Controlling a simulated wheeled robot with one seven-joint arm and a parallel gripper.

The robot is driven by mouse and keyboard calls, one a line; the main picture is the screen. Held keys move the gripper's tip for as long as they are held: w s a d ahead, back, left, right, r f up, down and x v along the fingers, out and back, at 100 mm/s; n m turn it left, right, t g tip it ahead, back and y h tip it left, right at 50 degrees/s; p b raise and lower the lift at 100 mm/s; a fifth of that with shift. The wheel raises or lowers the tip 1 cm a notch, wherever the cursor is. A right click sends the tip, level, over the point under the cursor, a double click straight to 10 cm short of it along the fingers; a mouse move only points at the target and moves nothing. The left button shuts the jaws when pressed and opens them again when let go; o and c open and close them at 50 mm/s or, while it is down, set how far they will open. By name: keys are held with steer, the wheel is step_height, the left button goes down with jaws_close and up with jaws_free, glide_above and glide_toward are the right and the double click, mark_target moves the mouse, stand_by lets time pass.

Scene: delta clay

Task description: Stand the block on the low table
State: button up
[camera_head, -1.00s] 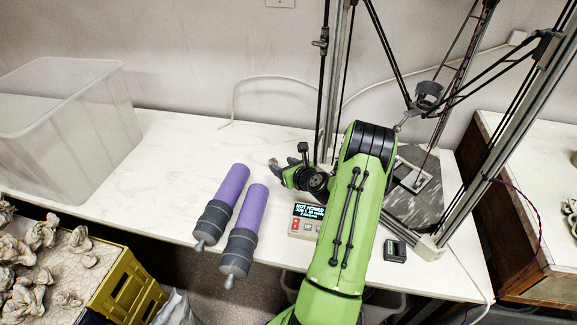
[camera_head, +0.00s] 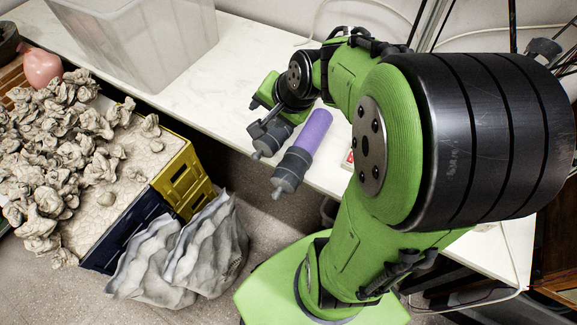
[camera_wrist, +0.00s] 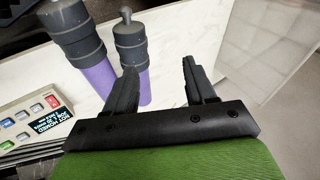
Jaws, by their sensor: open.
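I cannot pick out a block or a separate low table in these frames. A long white-topped table (camera_head: 225,85) runs along the wall. Two purple cylinders with dark grey ends lie on it; one (camera_head: 314,128) shows clearly in the head view, and the other is mostly hidden behind my gripper, with its grey end (camera_head: 267,148) showing. In the wrist view, one cylinder (camera_wrist: 97,78) lies left of my gripper (camera_wrist: 159,68) and the other (camera_wrist: 131,40) lies by its left finger. My gripper is open, with nothing seen held between its fingers.
A clear plastic bin (camera_head: 140,45) stands on the table. A control box (camera_wrist: 45,115) with a lit display lies beside the cylinders. Yellow and navy crates (camera_head: 180,165) bear a cracked clay surface and crumpled clay lumps. Pale bags (camera_head: 205,250) stand on the floor. A pink vessel (camera_head: 40,65) is far left.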

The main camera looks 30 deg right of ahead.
steer(key=s+a+r+n, duration=0.2)
steer(key=s+n, duration=0.3)
steer(key=s, duration=0.3)
steer(key=s+a+r+n+g+h, duration=0.1)
steer(key=s+a+r+n, duration=0.1)
steer(key=s+a+n, duration=0.2)
steer(key=s+n, duration=0.2)
steer(key=s, duration=0.2)
steer(key=shift+s+r+n, duration=0.2)
steer(key=shift+s+n, duration=0.1)
